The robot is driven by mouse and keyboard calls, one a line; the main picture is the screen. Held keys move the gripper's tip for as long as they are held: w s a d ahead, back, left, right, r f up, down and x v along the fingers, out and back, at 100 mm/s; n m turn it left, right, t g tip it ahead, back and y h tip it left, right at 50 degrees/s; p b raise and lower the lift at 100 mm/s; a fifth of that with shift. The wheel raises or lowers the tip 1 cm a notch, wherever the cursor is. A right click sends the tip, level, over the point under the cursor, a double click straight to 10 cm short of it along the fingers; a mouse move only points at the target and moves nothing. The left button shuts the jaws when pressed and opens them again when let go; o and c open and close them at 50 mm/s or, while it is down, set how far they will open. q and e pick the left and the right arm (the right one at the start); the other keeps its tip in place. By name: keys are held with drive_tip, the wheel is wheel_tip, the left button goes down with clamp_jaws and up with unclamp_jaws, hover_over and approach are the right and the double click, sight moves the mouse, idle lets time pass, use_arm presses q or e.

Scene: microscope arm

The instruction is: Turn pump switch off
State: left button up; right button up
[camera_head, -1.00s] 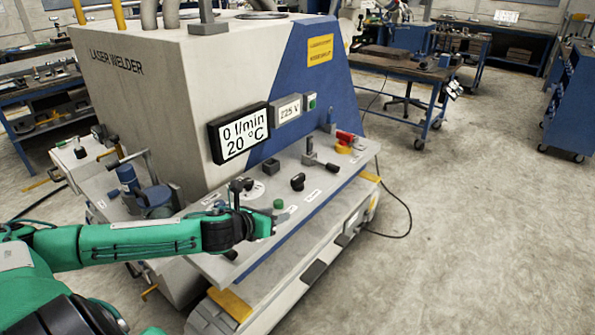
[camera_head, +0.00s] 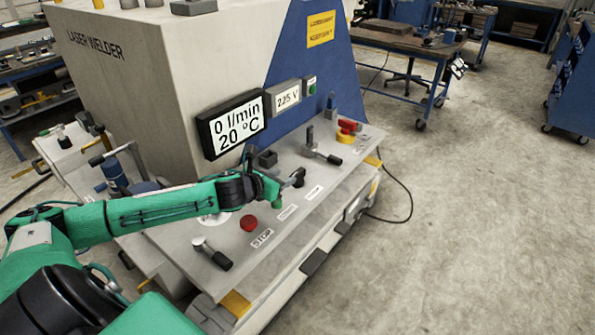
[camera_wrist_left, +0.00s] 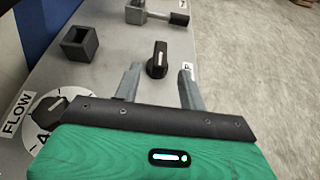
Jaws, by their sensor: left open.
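The pump switch appears to be the black rotary knob (camera_head: 298,177) on the laser welder's sloping panel; its label is too small to read with certainty. It also shows in the left wrist view (camera_wrist_left: 157,60), just beyond my fingertips and roughly centred between them. My left gripper (camera_head: 284,190) is open and empty, beside the knob on its left in the head view. In the left wrist view, its two grey fingers (camera_wrist_left: 159,78) point toward the knob, one on each side. I cannot tell whether they touch it. My right gripper is not in view.
A red button (camera_head: 248,222) marked STOP and a lever (camera_head: 212,253) lie nearer on the panel. A square socket (camera_wrist_left: 79,42) and the FLOW dial (camera_wrist_left: 52,112) are left of the knob in the wrist view. The display (camera_head: 238,124) reads 0 l/min, 20 °C.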

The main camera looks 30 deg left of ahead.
sight(296, 173)
use_arm(q)
drive_tip(key=x, duration=0.2)
drive_tip(key=shift+w+d, duration=0.1)
drive_tip(key=shift+w, duration=0.25)
drive_tip(key=p+x, duration=0.1)
drive_tip(key=x, duration=0.3)
drive_tip(key=shift+w+f, duration=0.2)
drive_tip(key=shift+w, duration=0.05)
drive_tip(key=shift+w+f, duration=0.2)
drive_tip(key=shift+w, duration=0.2)
drive_tip(key=shift+f, duration=0.1)
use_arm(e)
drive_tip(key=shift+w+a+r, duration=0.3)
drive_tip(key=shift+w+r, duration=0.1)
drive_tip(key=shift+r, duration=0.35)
use_arm(q)
clamp_jaws()
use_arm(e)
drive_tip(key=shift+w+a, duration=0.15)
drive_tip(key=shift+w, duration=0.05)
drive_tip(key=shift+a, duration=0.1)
